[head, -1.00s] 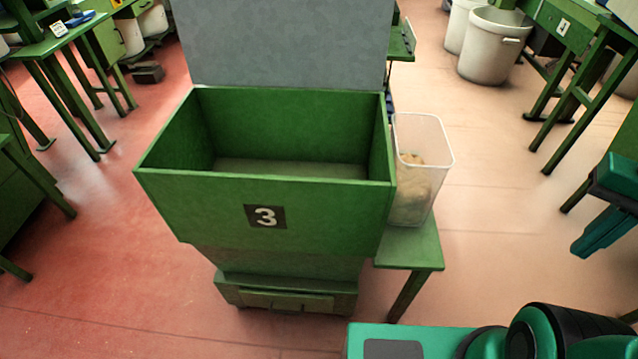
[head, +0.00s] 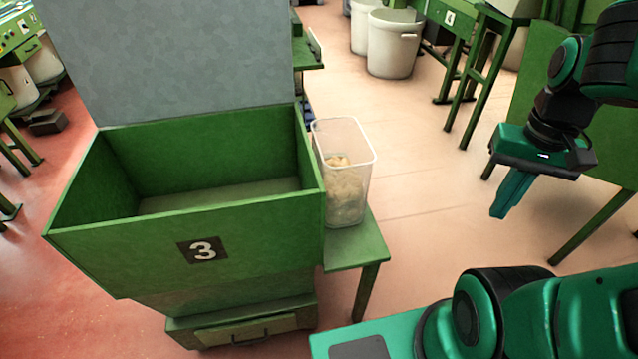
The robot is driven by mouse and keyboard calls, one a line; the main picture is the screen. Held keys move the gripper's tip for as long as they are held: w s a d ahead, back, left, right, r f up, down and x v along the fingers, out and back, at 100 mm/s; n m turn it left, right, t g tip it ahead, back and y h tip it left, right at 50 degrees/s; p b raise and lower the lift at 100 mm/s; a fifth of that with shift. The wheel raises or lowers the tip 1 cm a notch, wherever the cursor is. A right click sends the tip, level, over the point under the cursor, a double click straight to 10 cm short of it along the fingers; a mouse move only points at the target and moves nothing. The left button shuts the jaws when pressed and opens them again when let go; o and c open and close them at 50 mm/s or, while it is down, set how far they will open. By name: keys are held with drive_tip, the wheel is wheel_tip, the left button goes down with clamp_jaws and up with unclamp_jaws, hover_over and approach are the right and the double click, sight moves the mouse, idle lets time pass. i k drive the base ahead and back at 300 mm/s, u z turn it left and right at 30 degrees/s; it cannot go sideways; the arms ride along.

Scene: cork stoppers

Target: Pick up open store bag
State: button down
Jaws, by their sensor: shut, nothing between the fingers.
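My gripper (head: 500,213) hangs at the right, pointing down, with its teal fingers together and nothing between them. It is to the right of a clear, open-topped plastic container (head: 358,158) and well apart from it. The container stands on a small green side table (head: 362,246) and holds something beige and lumpy (head: 345,190). I cannot tell whether this is a bag or loose stoppers. No other thing in view is clearly an open store bag.
A big green hopper (head: 130,240) marked 3 stands left of the container, with a grey panel (head: 170,60) behind it. White bins (head: 394,45) and green benches stand at the back. Open floor (head: 425,190) lies between the side table and my gripper.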

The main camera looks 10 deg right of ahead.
sight(345, 158)
drive_tip(key=z, duration=0.7)
drive_tip(key=k, duration=0.45)
drive_tip(key=u, duration=0.15)
drive_tip(key=i, duration=1)
